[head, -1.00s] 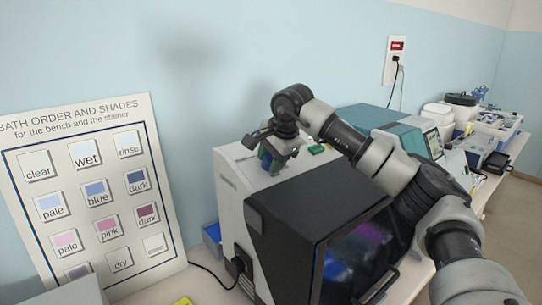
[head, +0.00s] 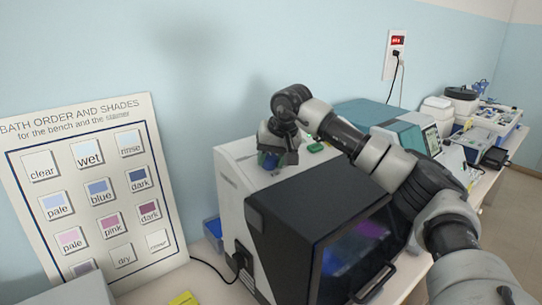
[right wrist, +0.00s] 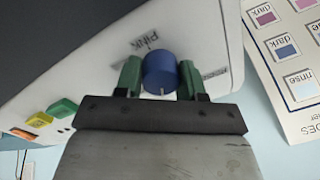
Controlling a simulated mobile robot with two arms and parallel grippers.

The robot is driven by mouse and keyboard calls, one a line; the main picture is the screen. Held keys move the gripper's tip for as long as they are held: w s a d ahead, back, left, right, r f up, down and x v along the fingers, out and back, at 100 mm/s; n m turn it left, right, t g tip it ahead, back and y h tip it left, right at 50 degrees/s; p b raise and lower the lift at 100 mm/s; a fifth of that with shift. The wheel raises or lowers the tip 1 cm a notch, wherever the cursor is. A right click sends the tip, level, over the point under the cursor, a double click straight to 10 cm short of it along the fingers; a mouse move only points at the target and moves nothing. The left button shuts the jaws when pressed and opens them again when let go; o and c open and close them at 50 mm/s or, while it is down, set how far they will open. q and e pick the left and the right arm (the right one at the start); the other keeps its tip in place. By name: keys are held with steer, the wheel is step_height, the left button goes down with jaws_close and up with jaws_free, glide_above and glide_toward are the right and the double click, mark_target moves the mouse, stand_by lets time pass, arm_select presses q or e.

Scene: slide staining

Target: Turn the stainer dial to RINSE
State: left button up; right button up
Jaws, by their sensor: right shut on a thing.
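The blue dial (right wrist: 158,72) is on the stainer's top panel. It has a short white mark on the side facing the gripper base in the right wrist view. My right gripper (right wrist: 160,78) is shut on it, with a green-padded finger against each side. The word PINK is printed beside the dial; I cannot read a RINSE label there. In the head view the stainer (head: 232,195) is a pale box with a dark front window, and my right gripper (head: 271,160) is at its top. My left gripper is not in view.
Green (right wrist: 62,107) and yellow (right wrist: 47,117) buttons sit on the stainer's panel. A bath order chart (head: 85,190) leans on the wall at left. A teal-topped machine (head: 375,113) stands behind my right arm, with more equipment farther along the bench.

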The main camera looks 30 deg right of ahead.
steer(key=shift+w+r+n+p, duration=0.1)
steer(key=shift+r+n+p, duration=0.1)
steer(key=shift+n, duration=0.85)
steer(key=shift+r+n+p, duration=0.1)
steer(key=shift+n+p, duration=0.05)
steer(key=shift+n, duration=0.9)
steer(key=o, duration=0.9)
steer(key=shift+f, duration=0.15)
